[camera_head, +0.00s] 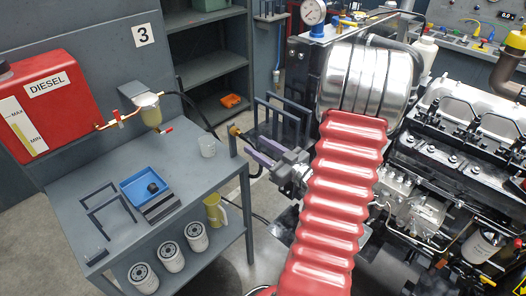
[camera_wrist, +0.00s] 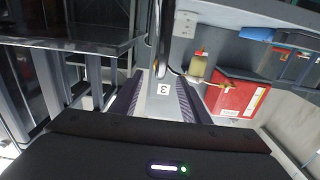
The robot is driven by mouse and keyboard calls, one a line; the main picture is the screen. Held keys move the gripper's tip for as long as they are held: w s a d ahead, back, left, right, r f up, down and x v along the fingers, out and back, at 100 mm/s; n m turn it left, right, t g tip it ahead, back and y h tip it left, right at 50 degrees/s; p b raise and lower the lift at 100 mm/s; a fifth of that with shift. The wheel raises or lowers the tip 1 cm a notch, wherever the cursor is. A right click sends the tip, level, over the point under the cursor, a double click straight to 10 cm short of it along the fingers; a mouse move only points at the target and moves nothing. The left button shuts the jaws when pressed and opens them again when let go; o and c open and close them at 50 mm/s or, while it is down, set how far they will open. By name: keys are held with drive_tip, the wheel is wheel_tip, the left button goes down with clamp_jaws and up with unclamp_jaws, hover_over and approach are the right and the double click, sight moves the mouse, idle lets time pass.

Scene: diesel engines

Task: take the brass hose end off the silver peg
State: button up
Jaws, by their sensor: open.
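The brass hose end (camera_head: 235,130) is at the right edge of the grey bench in the head view, with a black hose (camera_head: 200,112) running to it. A short silver-grey upright (camera_head: 232,147), which looks like the peg, stands just below it; how the two fit together is too small to tell. My gripper (camera_head: 247,146) is open, its purple-grey fingers pointing left with their tips just right of the hose end and apart from it. In the wrist view the fingers (camera_wrist: 157,98) are spread, and no brass hose end can be made out clearly between them.
A red diesel tank (camera_head: 50,100) and a filter bowl (camera_head: 150,112) are at the wall behind. The engine (camera_head: 455,140) fills the right side.

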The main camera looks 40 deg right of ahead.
sight(248, 140)
drive_tip(key=shift+w+a, duration=0.1)
drive_tip(key=shift+w, duration=3.85)
drive_tip(key=shift+c, duration=0.2)
clamp_jaws()
